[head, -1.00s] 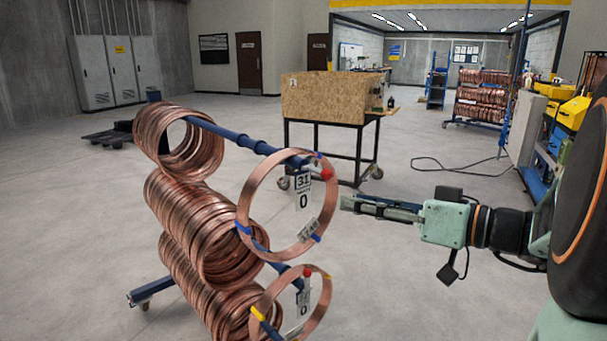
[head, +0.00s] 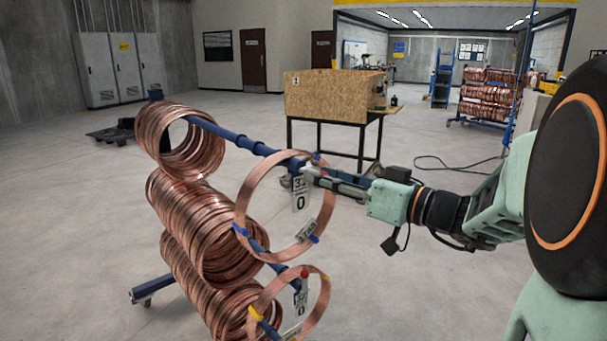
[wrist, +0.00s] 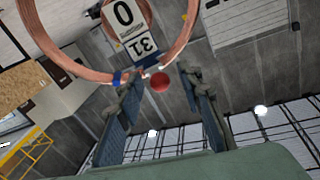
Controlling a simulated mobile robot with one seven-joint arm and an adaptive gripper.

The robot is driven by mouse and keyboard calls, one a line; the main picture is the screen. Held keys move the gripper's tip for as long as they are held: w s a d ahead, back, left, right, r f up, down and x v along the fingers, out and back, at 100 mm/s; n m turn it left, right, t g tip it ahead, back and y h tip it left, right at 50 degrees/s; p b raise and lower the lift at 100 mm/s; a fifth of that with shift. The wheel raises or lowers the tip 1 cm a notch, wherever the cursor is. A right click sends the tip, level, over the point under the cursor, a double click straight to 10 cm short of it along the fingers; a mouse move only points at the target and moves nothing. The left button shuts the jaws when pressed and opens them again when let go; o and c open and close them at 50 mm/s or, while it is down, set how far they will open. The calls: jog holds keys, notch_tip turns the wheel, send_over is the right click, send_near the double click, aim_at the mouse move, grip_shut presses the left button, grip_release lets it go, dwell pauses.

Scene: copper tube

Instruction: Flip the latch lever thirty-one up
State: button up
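The latch lever thirty-one shows its red knob (wrist: 159,82) in the wrist view, between the two finger ends and beyond them. The tag (head: 300,192) marked 31 and 0 hangs at the end of the upper blue rod (head: 228,134); it appears upside down in the wrist view (wrist: 134,30). My gripper (head: 313,174) is at the rod end in the head view, where its fingers cover most of the knob. In the wrist view my gripper (wrist: 161,84) is open, its fingers apart on either side of the knob. I cannot tell whether it touches the knob.
A copper ring (head: 244,212) with blue clips hangs around the rod end. A lower rod has another red knob (head: 304,273) and ring. Copper coils (head: 185,222) fill the rack on the left. A wooden box (head: 325,97) on a stand is behind; open floor surrounds it.

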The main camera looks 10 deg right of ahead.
jog(key=shift+w+a, duration=0.2)
grip_shut()
